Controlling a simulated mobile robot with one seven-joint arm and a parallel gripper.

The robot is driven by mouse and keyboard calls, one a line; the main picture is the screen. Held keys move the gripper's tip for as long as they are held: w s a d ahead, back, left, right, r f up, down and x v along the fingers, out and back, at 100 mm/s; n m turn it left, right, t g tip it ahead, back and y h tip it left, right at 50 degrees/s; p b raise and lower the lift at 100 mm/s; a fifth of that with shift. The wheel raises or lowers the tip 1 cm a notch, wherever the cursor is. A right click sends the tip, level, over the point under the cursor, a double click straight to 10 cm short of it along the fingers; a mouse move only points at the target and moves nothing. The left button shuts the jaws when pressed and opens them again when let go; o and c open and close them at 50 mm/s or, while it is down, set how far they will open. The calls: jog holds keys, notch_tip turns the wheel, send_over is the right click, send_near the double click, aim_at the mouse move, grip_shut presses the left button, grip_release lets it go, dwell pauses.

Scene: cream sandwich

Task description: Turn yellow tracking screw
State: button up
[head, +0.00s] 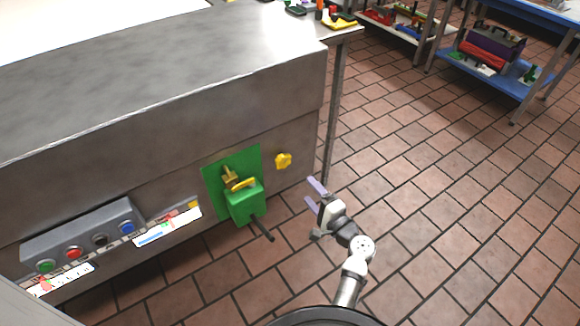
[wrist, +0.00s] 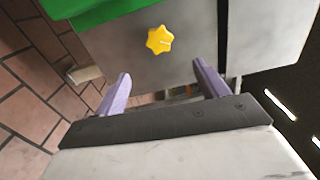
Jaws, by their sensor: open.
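The yellow tracking screw (head: 283,161) is a star-shaped knob on the side of the steel machine, right of the green panel. In the wrist view the yellow screw (wrist: 159,40) shows ahead of my fingers, above the gap between them. My gripper (head: 314,194) is open and empty, to the right of and below the screw in the head view. Its two purple fingers also show in the wrist view (wrist: 162,82), spread apart. They do not touch the screw.
A green panel (head: 211,187) with a green box (head: 245,203) and dark lever (head: 262,229) sits left of the screw. A control box with coloured buttons (head: 82,237) is farther left. A table leg (head: 332,120) stands behind. The tiled floor (head: 450,200) at right is clear.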

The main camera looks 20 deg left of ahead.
aim_at(285, 162)
jog(key=w+a+n+p, duration=0.1)
jog(key=w+a+n, duration=0.1)
jog(key=n, duration=0.3)
jog(key=w+a+n+p, duration=0.1)
jog(key=w+a+n, duration=0.2)
jog(key=a+n, duration=0.2)
jog(key=w+a+n+p, duration=0.1)
jog(key=w+a+n, duration=0.2)
jog(key=a+n, duration=0.1)
jog(key=shift+w+r+n, duration=0.2)
jog(key=shift+r+n, duration=0.1)
jog(key=shift+n, duration=0.5)
jog(key=shift+d, duration=0.1)
jog(key=c, duration=1)
jog(key=shift+f, duration=0.1)
